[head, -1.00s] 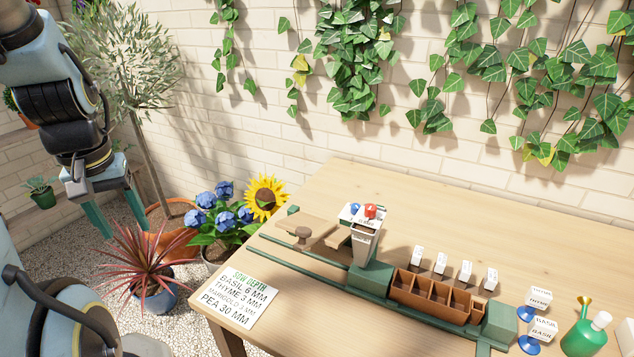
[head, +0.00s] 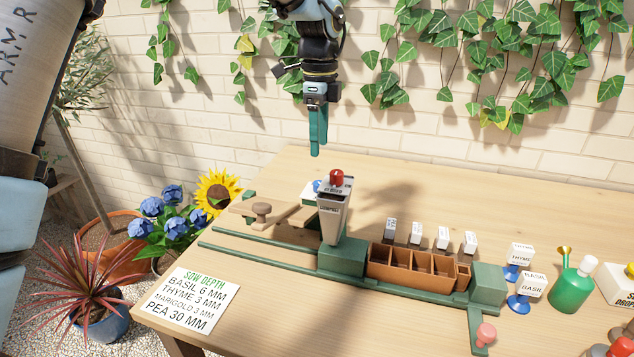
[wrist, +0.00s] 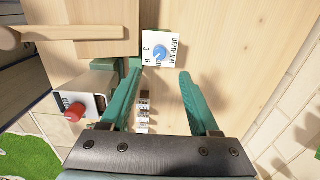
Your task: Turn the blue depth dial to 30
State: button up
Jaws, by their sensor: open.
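The blue depth dial (wrist: 160,52) sits on a white plate (wrist: 150,36) marked "DEPTH MM", with 3 and 6 readable in the wrist view. Where its pointer stands is too small to tell. In the head view the dial (head: 317,186) is partly hidden behind the hopper with the red knob (head: 337,177). My gripper (head: 318,150) points down above the table's back edge, higher than the dial. In the wrist view my gripper (wrist: 160,72) is open and empty, and the dial shows between and beyond its fingertips, not touched.
The hopper (head: 333,215) stands on the green rail in front of the dial. A brown compartment tray (head: 412,283) and several white seed packets lie to the right. A sow depth card (head: 187,299) reads "PEA 30 MM". The table's back right is clear.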

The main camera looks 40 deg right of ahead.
aim_at(319, 182)
notch_tip(319, 182, down, 10)
jog(key=shift+f+p, duration=0.1)
jog(key=shift+p, duration=0.75)
jog(key=shift+a, duration=0.1)
jog(key=shift+c, duration=0.2)
grip_shut()
